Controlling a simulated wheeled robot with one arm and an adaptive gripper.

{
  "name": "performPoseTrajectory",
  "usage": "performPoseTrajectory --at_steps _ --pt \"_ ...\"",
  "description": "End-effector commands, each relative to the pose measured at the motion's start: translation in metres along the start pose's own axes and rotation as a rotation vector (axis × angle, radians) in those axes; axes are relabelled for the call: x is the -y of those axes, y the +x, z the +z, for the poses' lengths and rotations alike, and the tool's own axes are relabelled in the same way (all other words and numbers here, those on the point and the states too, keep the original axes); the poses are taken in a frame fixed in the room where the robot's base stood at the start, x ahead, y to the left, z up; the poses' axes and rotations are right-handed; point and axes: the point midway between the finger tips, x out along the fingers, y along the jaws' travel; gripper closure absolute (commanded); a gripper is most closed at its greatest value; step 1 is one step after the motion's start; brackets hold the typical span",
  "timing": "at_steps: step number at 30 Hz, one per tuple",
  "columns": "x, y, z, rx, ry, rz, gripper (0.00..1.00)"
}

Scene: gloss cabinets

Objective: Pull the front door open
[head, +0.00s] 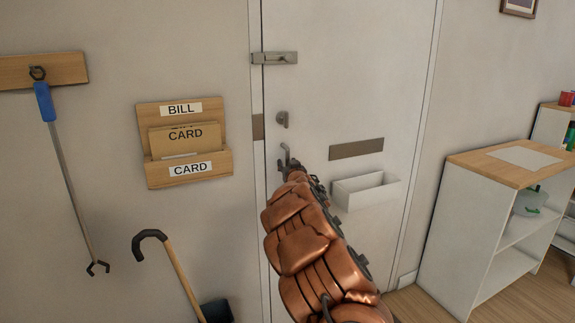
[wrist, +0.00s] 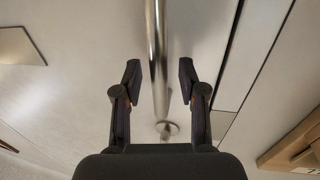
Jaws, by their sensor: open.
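The white front door (head: 350,80) stands shut in its frame in the head view. Its metal handle (head: 285,153) is near the left edge, partly hidden by my gripper (head: 291,170). In the wrist view, the handle's shiny bar (wrist: 156,40) runs between the two dark fingers of my gripper (wrist: 160,80). Gaps show on both sides of the bar, so the fingers are open and look apart from it. The round base of the handle (wrist: 167,129) shows lower, between the fingers.
A latch (head: 274,58) and a lock (head: 282,119) sit above the handle. A mail slot (head: 356,149) and white letter tray (head: 366,189) are to its right. A wooden letter rack (head: 185,145) hangs left. A shelf unit (head: 462,230) stands right of the door.

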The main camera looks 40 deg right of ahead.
Motion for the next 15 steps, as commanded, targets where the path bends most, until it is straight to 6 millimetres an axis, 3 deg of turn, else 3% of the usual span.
performPoseTrajectory --at_steps 12,15 --pt "-0.0004 0.0031 0.0003 0.000 0.000 0.000 0.59" --pt "-0.0004 0.0031 0.0002 0.000 0.000 0.000 0.68"
